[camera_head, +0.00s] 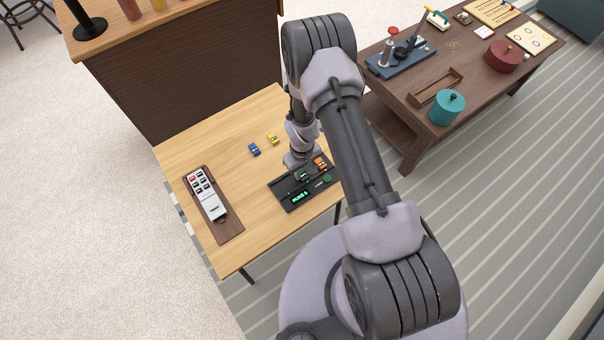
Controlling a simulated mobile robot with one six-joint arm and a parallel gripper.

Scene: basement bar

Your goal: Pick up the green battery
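A small green item, apparently the green battery (304,177), shows just below the end of my arm, over or in a black charger-like tray (287,199). My gripper (302,168) points down right above it. The fingers are small and partly hidden by my wrist, so I cannot tell whether they are open or touching the item. An orange battery-like piece (320,163) sits at the tray's far right side. A blue piece (254,149) and a yellow piece (273,139) lie apart on the wooden table, behind the tray.
The light wooden table (245,193) also holds a white remote (206,195) on a dark wooden board (228,225), left of the tray. A dark bar counter (190,70) stands behind. A brown table (410,104) with pots and games stands at the right.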

